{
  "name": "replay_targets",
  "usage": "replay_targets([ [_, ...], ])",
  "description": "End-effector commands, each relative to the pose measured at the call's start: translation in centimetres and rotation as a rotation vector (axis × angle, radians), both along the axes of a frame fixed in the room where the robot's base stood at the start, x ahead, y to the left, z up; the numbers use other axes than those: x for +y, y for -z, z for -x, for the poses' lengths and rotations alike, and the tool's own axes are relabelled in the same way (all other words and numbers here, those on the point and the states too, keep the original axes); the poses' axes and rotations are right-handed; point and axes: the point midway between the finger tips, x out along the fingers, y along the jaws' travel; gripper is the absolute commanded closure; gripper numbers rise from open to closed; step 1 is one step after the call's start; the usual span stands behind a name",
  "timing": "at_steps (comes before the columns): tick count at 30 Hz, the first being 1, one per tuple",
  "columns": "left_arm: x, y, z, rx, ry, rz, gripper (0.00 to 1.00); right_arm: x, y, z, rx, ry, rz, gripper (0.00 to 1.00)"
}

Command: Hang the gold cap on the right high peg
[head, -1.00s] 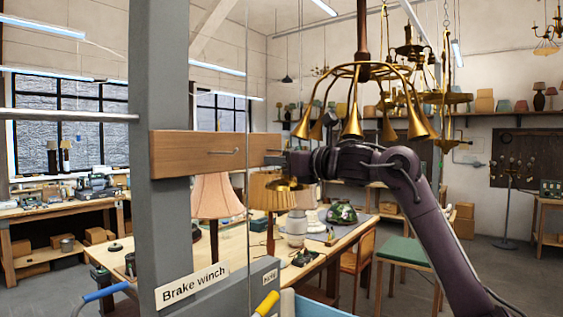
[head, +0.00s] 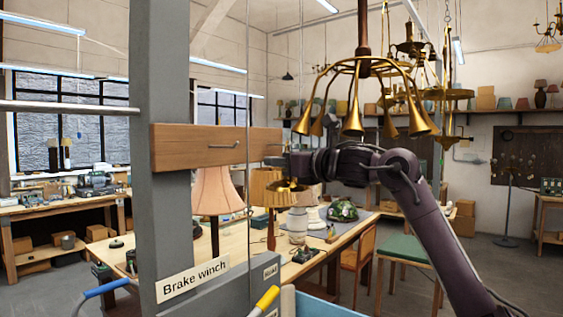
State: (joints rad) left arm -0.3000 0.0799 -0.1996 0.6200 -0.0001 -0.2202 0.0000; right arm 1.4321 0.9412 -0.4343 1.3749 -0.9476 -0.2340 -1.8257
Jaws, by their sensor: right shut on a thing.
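A wooden board (head: 200,149) is fixed across the grey post. A metal peg (head: 223,146) sticks out near its middle, and another peg (head: 273,148) shows near its right end. My right gripper (head: 288,171) is just right of and below the board's right end. It is shut on the gold cap (head: 287,187), which hangs beneath it in front of a pleated lampshade. The fingers are small and partly hidden by the wrist. I cannot tell whether the cap touches the right peg; it appears below it. My left gripper is not in view.
A brass chandelier with several horns (head: 361,68) hangs just above my right arm. The grey post (head: 163,220) and a thin vertical cable stand left of the gripper. A brake winch box (head: 225,285) is below. A workbench with lamps (head: 213,195) stands behind.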

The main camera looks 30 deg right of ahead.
Motion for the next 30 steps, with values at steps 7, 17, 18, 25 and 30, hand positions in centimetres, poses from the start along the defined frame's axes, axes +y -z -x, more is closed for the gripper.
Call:
replay_targets([
  [7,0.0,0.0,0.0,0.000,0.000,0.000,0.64,0.0,-0.1,0.0,-0.001,0.000,0.000,0.50],
  [17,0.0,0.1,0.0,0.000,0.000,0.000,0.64,0.0,0.0,0.1,0.000,0.000,0.000,0.43],
  [18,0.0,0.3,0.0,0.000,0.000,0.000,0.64,-0.1,0.1,0.3,-0.001,0.000,0.000,0.43],
  [25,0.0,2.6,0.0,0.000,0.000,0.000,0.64,-1.1,0.3,3.5,-0.006,0.002,0.002,0.43],
  [30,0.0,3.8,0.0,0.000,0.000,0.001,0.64,-1.8,0.2,6.1,-0.005,0.002,0.002,0.43],
])
